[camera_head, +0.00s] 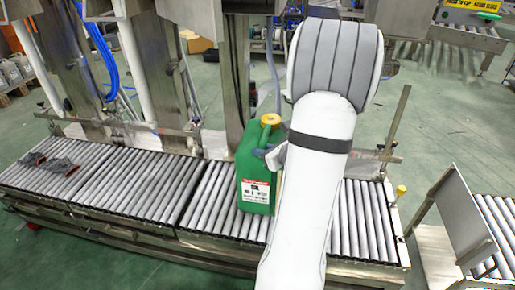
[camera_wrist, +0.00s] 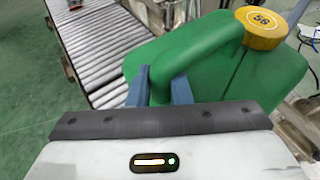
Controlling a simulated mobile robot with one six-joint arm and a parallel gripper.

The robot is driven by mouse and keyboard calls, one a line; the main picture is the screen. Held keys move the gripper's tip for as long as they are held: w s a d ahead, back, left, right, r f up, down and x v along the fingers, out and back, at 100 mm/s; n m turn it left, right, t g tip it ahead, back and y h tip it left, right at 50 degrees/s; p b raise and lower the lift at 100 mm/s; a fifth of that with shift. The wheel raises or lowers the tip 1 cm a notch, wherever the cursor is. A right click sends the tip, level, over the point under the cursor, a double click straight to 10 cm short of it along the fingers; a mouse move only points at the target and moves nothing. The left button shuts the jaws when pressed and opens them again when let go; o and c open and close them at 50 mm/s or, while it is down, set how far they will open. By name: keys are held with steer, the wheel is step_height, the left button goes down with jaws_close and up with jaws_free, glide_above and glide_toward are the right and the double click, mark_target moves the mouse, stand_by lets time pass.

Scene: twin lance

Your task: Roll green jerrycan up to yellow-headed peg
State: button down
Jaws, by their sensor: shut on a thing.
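The green jerrycan (camera_head: 256,172) stands upright on the roller conveyor (camera_head: 215,195), with a yellow cap and a white-and-red label. In the wrist view the jerrycan (camera_wrist: 220,62) fills the upper middle, its cap marked 56. My gripper (camera_wrist: 160,85) has its two blue-grey fingers on either side of the jerrycan's handle and is shut on it. In the head view my gripper (camera_head: 272,157) is partly hidden by my white arm. The yellow-headed peg (camera_head: 401,191) stands at the right end of the conveyor, to the right of the jerrycan and apart from it.
Dark gloves (camera_head: 60,167) lie on the rollers at the far left. Metal posts and rails line the conveyor's back edge. A separate roller section with an upright plate (camera_head: 462,222) stands at the right, past a gap. Rollers between jerrycan and peg look clear where my arm does not hide them.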

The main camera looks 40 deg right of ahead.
steer(key=s+d+p, duration=0.3)
steer(key=s+d, duration=0.8)
steer(key=s, duration=0.2)
steer(key=shift+d+r, duration=0.2)
steer(key=shift+d, duration=0.05)
stand_by(1.1)
stand_by(0.3)
steer(key=s+d+p, duration=0.4)
steer(key=s+d, duration=0.9)
steer(key=s, duration=0.2)
steer(key=shift+f, duration=0.15)
stand_by(1.5)
steer(key=shift+s, duration=0.15)
